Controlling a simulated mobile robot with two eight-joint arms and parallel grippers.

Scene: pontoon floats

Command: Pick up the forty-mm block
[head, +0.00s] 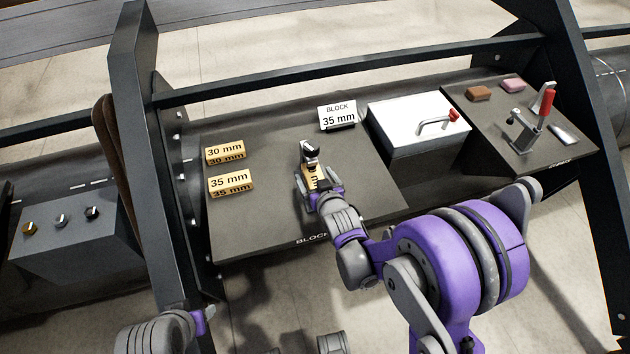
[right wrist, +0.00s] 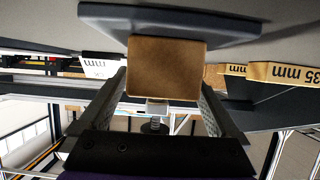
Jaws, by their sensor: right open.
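A wooden block (head: 311,177) stands on the dark block board (head: 270,215), its label mostly covered by my right gripper, so I cannot read its size. In the right wrist view its plain brown end (right wrist: 166,68) lies between the two fingers, in front of a dark slab. My right gripper (head: 319,192) is open around or just short of this block; contact cannot be told. Two other wooden blocks, one marked 30 mm (head: 225,152) and one marked 35 mm (head: 231,184), lie at the board's left.
A small black-and-silver fixture (head: 309,150) stands just behind the block at my gripper. A white card reading BLOCK 35 mm (head: 338,117) stands at the back. A white-lidded box (head: 415,122) and a toggle clamp (head: 524,130) are to the right. A dark post (head: 150,150) rises at left.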

